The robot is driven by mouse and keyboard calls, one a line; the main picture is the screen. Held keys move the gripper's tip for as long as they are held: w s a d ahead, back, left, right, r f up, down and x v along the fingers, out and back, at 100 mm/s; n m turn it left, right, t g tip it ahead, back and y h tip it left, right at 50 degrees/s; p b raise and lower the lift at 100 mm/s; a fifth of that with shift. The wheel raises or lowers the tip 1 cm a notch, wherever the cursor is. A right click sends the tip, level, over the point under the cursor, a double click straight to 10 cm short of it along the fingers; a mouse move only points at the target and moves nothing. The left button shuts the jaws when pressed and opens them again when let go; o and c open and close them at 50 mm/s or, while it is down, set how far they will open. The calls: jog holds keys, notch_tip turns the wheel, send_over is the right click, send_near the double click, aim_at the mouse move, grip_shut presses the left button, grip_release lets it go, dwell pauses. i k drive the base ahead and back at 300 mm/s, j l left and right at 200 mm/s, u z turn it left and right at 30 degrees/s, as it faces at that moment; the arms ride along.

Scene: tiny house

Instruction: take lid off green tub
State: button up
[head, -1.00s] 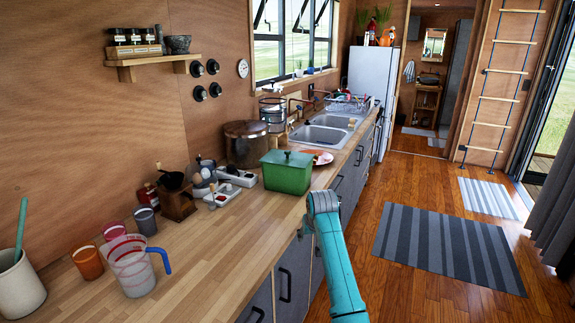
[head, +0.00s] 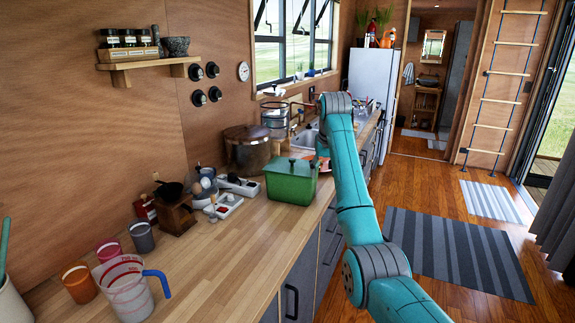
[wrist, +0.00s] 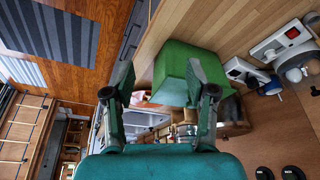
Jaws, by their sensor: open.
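The green tub (head: 288,190) stands on the wooden counter, just left of my arm in the head view. In the wrist view, the tub (wrist: 172,66) shows tilted, partly behind one finger. Lid and body are hard to tell apart there. My gripper (wrist: 161,82) is open, with its two fingers spread and nothing between them. It appears apart from the tub. In the head view my gripper is hidden behind my arm, near the tub's right side.
A big brown pot (head: 247,152) stands behind the tub. White power strips (head: 226,206) with plugs and a grinder (head: 176,214) lie to its left. A measuring jug (head: 125,290) is nearer. The counter (head: 240,255) in front of the tub is clear.

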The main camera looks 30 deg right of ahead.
aim_at(299, 168)
jog(key=i, duration=0.9)
